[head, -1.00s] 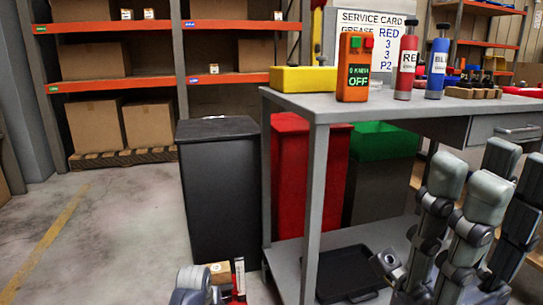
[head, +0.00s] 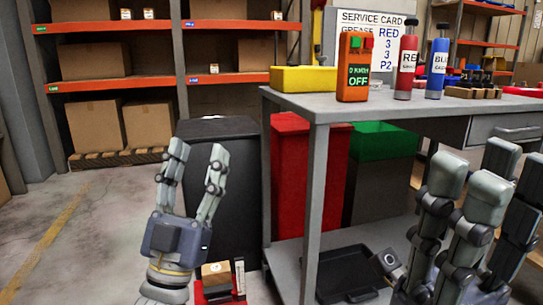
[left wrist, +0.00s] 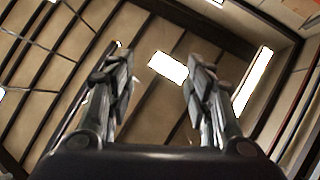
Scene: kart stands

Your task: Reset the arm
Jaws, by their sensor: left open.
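My left gripper (head: 197,152) stands upright in the lower left of the head view, its two fingers pointing up and spread apart. Nothing is between them. In the left wrist view my left gripper (left wrist: 158,75) shows the same two parted fingers against the ceiling and its lights. Parts of my right gripper (head: 468,180) show large at the right edge of the head view, in front of the workbench (head: 300,104). They overlap, and I cannot tell how far they are parted.
An orange device reading OFF (head: 355,70), a yellow bin (head: 303,79), a red bottle (head: 405,65) and a blue bottle (head: 437,68) stand on the bench. A black bin (head: 235,190) and a red bin (head: 298,180) stand beside it. Open floor lies at left.

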